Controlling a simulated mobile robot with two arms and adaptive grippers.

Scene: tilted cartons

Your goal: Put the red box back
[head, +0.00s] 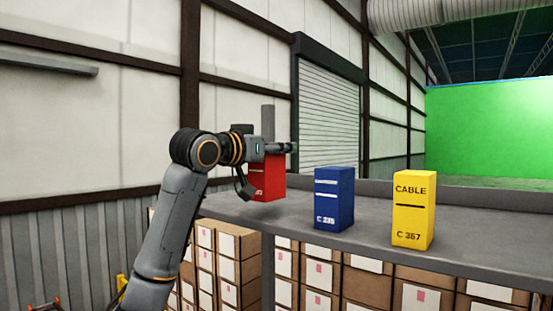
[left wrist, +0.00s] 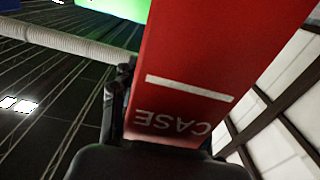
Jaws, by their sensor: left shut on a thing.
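The red box (head: 269,179) is upright at the left part of the grey shelf (head: 375,243). My left gripper (head: 284,148) is shut on the red box near its top; the arm covers part of the box's upper face. I cannot tell whether the box's bottom touches the shelf. In the left wrist view the red box (left wrist: 215,55) fills the middle, with a white stripe and the word CASE upside down. The dark gripper (left wrist: 165,140) shows against its lower edge there. My right gripper is not in view.
A blue box (head: 333,198) marked C 235 and a yellow box (head: 413,211) marked CABLE stand upright on the shelf to the right, with gaps between them. Stacked brown cartons (head: 318,275) fill the space below. A raised ledge runs along the shelf's back.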

